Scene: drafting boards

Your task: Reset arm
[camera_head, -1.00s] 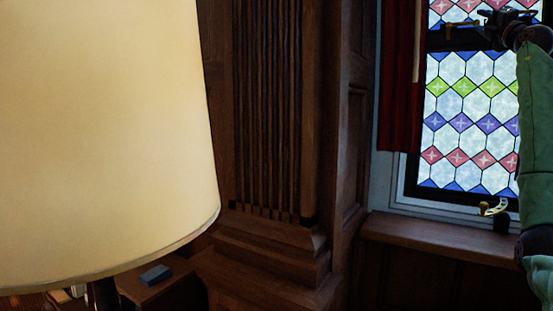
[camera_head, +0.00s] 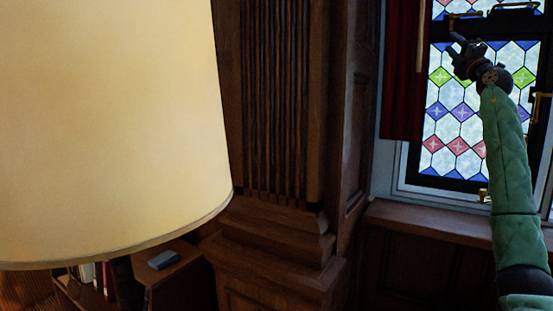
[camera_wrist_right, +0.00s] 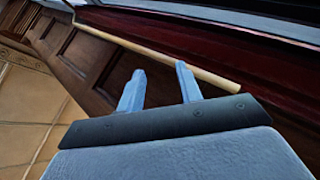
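My right arm, in a green quilted sleeve, rises along the right side of the head view. My right gripper (camera_head: 458,46) is raised in front of the upper part of a stained-glass window (camera_head: 461,121). In the right wrist view, its two pale blue fingers (camera_wrist_right: 159,75) stand apart with nothing between them, so it is open and empty. A light wooden rod (camera_wrist_right: 150,47) passes beyond the fingertips there; I cannot tell whether it touches them. My left gripper is not in view.
A large cream lampshade (camera_head: 105,130) fills the left of the head view. A dark wooden pillar (camera_head: 275,105) stands in the middle. A red curtain (camera_head: 403,85) hangs beside the window above a wooden sill (camera_head: 425,219). A blue block (camera_head: 163,260) lies on a low cabinet.

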